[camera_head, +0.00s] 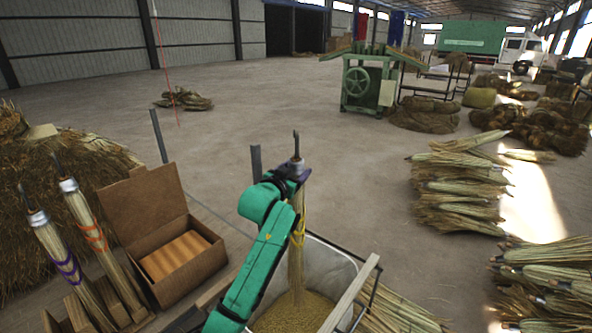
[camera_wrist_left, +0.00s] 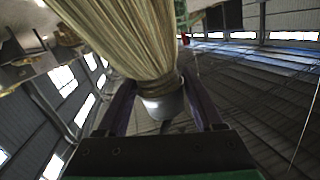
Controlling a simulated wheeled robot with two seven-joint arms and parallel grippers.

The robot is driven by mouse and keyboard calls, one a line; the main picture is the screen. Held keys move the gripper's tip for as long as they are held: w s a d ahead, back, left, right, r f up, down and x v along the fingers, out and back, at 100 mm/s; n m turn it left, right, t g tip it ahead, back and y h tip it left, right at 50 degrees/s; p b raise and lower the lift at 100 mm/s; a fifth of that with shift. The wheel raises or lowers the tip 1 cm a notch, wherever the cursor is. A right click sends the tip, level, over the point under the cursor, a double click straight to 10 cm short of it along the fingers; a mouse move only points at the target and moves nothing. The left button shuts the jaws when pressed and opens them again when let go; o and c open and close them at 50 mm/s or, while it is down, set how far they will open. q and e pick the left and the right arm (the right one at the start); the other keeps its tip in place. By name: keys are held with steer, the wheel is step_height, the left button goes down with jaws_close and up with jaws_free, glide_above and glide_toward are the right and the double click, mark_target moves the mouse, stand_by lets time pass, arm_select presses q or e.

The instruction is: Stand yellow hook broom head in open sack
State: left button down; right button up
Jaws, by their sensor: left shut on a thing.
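The yellow-banded broom head (camera_head: 297,245) hangs upright, straw end down, with its metal hook (camera_head: 296,146) on top. My left gripper (camera_head: 293,172) is shut around its neck just below the metal cap. The left wrist view shows the broom's straw (camera_wrist_left: 125,40) and its pale cap between the fingers of my left gripper (camera_wrist_left: 162,98). The open sack (camera_head: 333,262) is whitish and has tan grain-like matter inside. The broom's lower end is inside the sack's opening, at or just above the grain; contact is unclear. My green left arm hides the sack's left side. My right gripper is out of view.
Purple-banded (camera_head: 55,250) and orange-banded (camera_head: 92,232) brooms lean in a wooden rack at left. An open cardboard box (camera_head: 150,215) stands beside them. A wooden bar (camera_head: 350,295) runs along the sack's right side. Straw bundles (camera_head: 460,190) lie at right. The middle floor is clear.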

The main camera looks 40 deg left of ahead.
arm_select(q)
step_height(320, 180, down, 37)
steer(key=b, duration=2.3)
steer(key=shift+f, duration=0.1)
jaws_free()
steer(key=shift+s+f, duration=0.1)
